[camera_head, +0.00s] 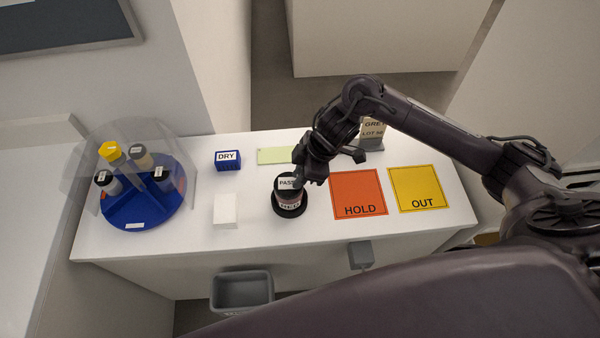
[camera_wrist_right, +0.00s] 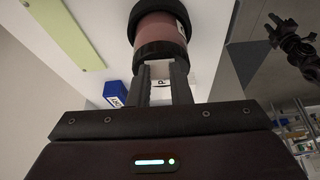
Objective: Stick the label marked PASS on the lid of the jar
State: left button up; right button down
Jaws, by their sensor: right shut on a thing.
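The jar (camera_head: 290,203) stands on the white table between a white block and the orange HOLD mat. It has a black lid and base and a reddish band with lettering. The PASS label (camera_head: 287,183) is a small white piece at the jar's top in the head view. My right gripper (camera_head: 298,181) is shut on the label, at the jar's lid. In the right wrist view the label (camera_wrist_right: 160,84) shows between the fingers, right by the jar's black end (camera_wrist_right: 160,51). I cannot tell whether the label touches the lid. My left gripper is not in view.
The orange HOLD mat (camera_head: 358,188) and yellow OUT mat (camera_head: 418,185) lie right of the jar. A white block (camera_head: 225,211), blue DRY block (camera_head: 228,167) and pale green strip (camera_head: 275,156) are nearby. A blue turntable (camera_head: 140,212) with several jars and a clear cover stands left.

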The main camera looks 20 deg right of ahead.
jog(key=shift+f, duration=0.1)
jog(key=c, duration=1.3)
grip_release()
jog(key=shift+o, duration=0.2)
notch_tip(320, 180, up, 6)
jog(key=p, duration=0.6)
